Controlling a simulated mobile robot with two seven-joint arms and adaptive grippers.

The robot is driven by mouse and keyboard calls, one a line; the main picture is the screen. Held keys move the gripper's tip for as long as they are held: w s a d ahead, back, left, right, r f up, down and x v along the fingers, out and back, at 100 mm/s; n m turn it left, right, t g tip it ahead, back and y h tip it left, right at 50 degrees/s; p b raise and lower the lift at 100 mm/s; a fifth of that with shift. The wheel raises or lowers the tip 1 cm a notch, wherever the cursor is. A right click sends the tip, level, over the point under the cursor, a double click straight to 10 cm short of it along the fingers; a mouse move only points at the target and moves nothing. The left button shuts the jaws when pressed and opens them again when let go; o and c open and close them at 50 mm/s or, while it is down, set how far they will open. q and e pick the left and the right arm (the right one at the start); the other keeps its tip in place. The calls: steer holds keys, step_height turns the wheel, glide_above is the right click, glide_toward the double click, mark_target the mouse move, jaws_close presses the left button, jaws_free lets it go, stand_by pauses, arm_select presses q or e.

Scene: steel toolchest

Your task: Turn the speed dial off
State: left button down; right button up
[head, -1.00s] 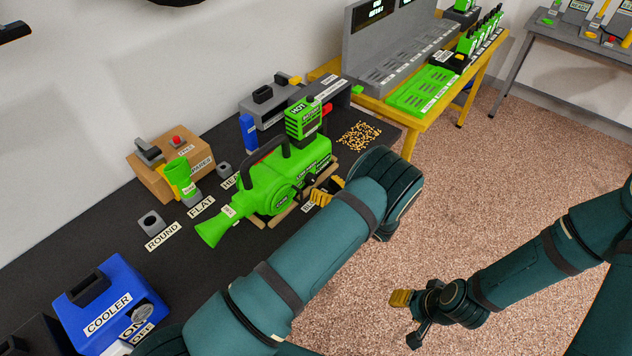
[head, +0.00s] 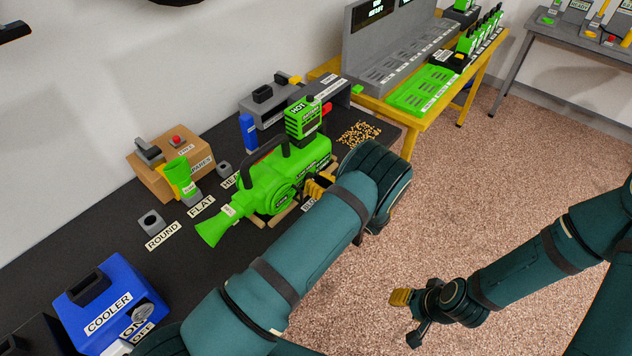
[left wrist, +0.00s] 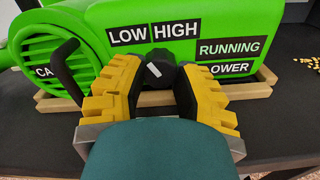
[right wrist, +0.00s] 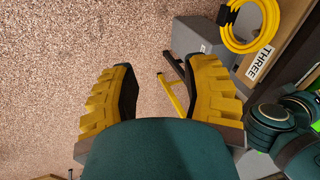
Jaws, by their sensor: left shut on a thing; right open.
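The green blower (head: 290,172) lies on its wooden stand on the dark bench in the head view. Its black speed dial (left wrist: 160,70) with a white pointer mark shows in the left wrist view, below the LOW and HIGH labels. An OFF label for the dial is not visible. My right gripper (head: 407,318) is open and empty over the floor, away from the bench; it also shows in the right wrist view (right wrist: 160,92).
A blue cooler (head: 108,302) stands at the front left of the bench. A yellow bench (head: 418,128) is behind. The carpet at right is open.

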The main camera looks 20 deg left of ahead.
arm_select(q)
steer(key=shift+f, duration=0.1)
arm_select(e)
steer(key=shift+f, duration=0.2)
arm_select(q)
steer(key=shift+f+n+b, duration=0.1)
steer(key=shift+n+b, duration=1)
steer(key=shift+n, duration=0.2)
steer(key=shift+n+b, duration=1.3)
steer(key=shift+n, duration=0.8)
arm_select(e)
steer(key=shift+s+a+f, duration=0.1)
steer(key=shift+s+f, duration=0.15)
steer(key=shift+f, duration=0.5)
steer(key=shift+s+f, duration=0.3)
steer(key=shift+f, duration=0.4)
steer(key=shift+s+a+f, duration=0.1)
steer(key=shift+s+f, duration=0.15)
steer(key=shift+f, duration=0.5)
arm_select(q)
steer(key=c, duration=0.6)
jaws_free()
steer(key=v, duration=1.2)
